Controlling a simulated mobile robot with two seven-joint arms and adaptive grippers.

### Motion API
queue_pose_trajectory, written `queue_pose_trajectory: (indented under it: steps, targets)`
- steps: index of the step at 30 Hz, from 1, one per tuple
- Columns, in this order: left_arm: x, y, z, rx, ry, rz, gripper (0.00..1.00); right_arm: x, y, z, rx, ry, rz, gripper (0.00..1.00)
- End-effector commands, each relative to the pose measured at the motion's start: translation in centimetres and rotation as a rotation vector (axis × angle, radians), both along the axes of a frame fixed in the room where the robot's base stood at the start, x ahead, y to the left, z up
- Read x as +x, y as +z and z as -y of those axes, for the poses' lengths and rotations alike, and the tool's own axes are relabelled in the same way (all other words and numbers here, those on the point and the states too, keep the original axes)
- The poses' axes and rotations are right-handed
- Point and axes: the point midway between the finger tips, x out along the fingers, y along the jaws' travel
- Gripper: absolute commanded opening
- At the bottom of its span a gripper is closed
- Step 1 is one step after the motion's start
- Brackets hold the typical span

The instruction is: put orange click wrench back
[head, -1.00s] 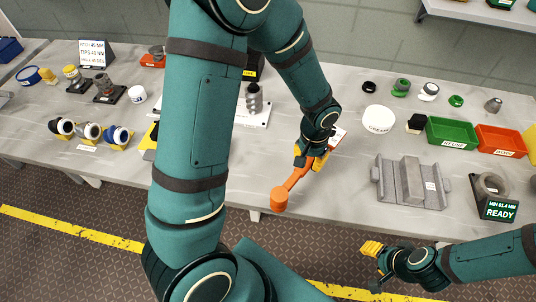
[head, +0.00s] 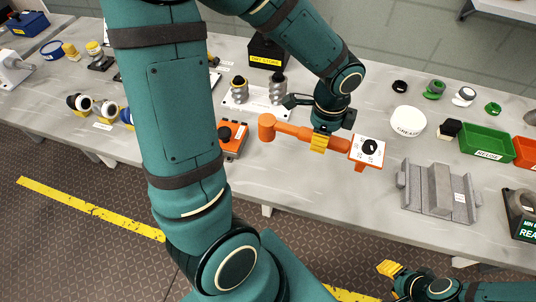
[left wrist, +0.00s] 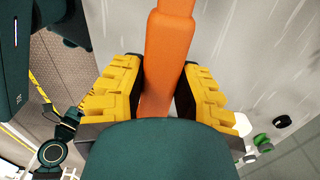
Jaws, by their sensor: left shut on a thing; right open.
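The orange click wrench (head: 290,131) is held across the middle of the bench, its round head to the left and its handle end to the right. My left gripper (head: 319,143) is shut on its handle. In the left wrist view the orange shaft (left wrist: 167,60) runs up between the yellow finger pads of that gripper (left wrist: 160,95). The handle end is beside an orange-edged white plate with a black round piece (head: 368,150); I cannot tell whether they touch. My right gripper (head: 390,268) is open and empty in front of the bench.
An orange box with a black knob (head: 231,137) is left of the wrench head. Metal screw parts (head: 277,88) stand behind it. A grey fixture (head: 437,190), a white grease tub (head: 408,121) and a green bin (head: 486,141) are to the right. The bench front below the wrench is clear.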

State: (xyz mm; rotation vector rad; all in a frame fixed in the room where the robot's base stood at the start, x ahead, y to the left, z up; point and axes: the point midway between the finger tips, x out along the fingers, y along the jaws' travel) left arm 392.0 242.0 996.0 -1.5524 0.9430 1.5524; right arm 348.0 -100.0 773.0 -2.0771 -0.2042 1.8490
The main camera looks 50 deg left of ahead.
Motion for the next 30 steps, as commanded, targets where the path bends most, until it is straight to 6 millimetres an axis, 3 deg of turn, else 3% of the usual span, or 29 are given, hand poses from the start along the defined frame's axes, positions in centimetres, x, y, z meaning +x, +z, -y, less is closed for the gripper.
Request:
queue_pose_trajectory:
  steps: [6,13,20,30]
  targets:
    - [0.0,-0.3,0.0,0.0,0.002,0.0,0.0,0.0,-0.1,0.0,0.0,0.0,-0.001,0.47]
    - [0.0,-3.9,0.0,0.0,0.003,-0.003,0.0,-0.3,-1.3,0.0,0.002,0.005,-0.008,0.47]
    - [0.0,-5.5,0.0,0.0,0.003,-0.001,0.0,-0.4,-1.8,-0.1,0.002,0.008,-0.01,0.47]
    - [0.0,-9.7,0.1,-0.001,0.002,-0.002,0.0,-0.2,-3.1,0.0,0.001,0.007,-0.003,0.47]
